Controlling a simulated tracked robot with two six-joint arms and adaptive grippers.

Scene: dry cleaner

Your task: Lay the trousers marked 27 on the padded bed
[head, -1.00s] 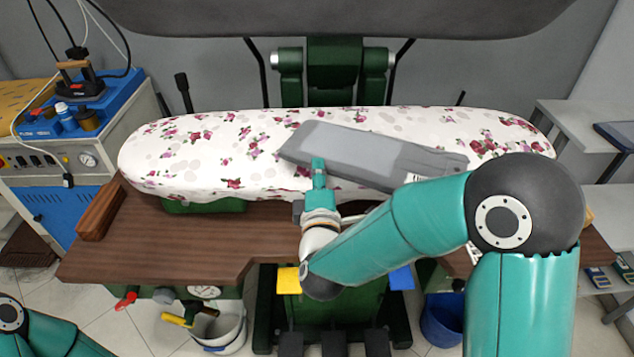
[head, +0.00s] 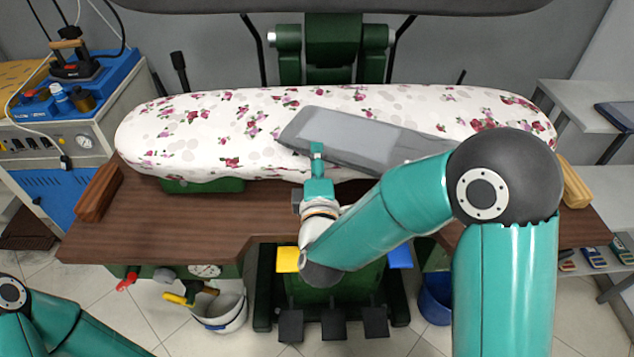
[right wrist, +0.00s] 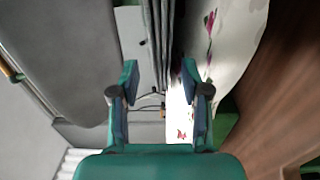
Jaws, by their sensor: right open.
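The grey folded trousers (head: 365,138) lie slantwise on the flower-patterned padded bed (head: 215,130), right of its middle. My right forearm covers their right end, and no number shows on them now. My right gripper (head: 317,152) is at their front left edge. In the right wrist view the gripper (right wrist: 160,85) is open, and the layered edge of the trousers (right wrist: 160,35) shows in line with the gap between its fingers. Whether the fingers touch the cloth I cannot tell. My left gripper is out of view; only part of that arm shows at the lower left.
A brown wooden shelf (head: 215,215) runs along the front of the bed. The raised grey upper press (head: 330,5) hangs behind. A blue and white iron station (head: 75,120) stands left, grey shelves (head: 575,100) right. The left part of the bed is clear.

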